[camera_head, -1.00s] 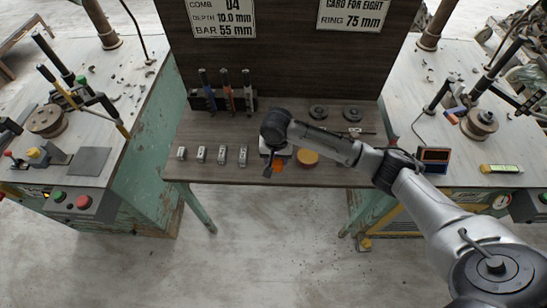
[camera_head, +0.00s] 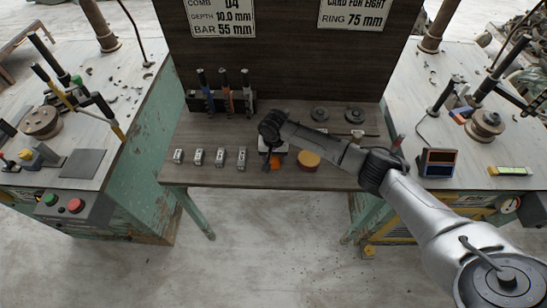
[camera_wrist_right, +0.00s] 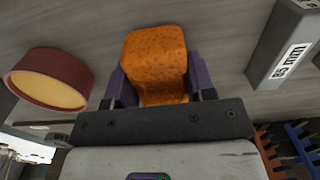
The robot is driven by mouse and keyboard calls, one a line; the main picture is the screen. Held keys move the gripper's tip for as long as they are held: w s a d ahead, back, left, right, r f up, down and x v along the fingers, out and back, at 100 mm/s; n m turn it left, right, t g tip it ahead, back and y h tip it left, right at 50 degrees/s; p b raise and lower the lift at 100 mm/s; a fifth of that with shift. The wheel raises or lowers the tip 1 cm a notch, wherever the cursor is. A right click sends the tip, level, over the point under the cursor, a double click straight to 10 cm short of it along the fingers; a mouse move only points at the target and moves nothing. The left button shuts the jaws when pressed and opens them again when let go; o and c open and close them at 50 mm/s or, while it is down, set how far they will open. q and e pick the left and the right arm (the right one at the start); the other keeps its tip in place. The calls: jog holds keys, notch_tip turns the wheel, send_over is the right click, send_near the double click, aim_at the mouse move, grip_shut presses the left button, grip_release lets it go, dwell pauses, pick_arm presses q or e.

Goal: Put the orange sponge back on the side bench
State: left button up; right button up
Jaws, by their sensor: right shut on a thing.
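The orange sponge (camera_wrist_right: 155,62) sits between the two fingers of my right gripper (camera_wrist_right: 157,85) in the right wrist view, and the gripper is shut on it. In the head view the right gripper (camera_head: 272,163) points down over the front part of the middle bench (camera_head: 215,175), with a bit of the orange sponge (camera_head: 275,164) showing. I cannot tell whether the sponge touches the bench top. Side benches stand at the left (camera_head: 150,75) and the right (camera_head: 505,155). My left gripper is not in view.
A round tan-topped thing (camera_head: 308,160) is just right of the sponge. Several small metal blocks (camera_head: 220,157) stand to its left. A tool rack (camera_head: 222,101) is behind. The right bench holds a dark box with a display (camera_head: 437,163) and a yellow-green item (camera_head: 510,171).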

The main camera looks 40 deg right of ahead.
jog(key=shift+f, duration=0.1)
jog(key=o, duration=0.4)
jog(key=shift+f, duration=0.1)
jog(key=o, duration=0.5)
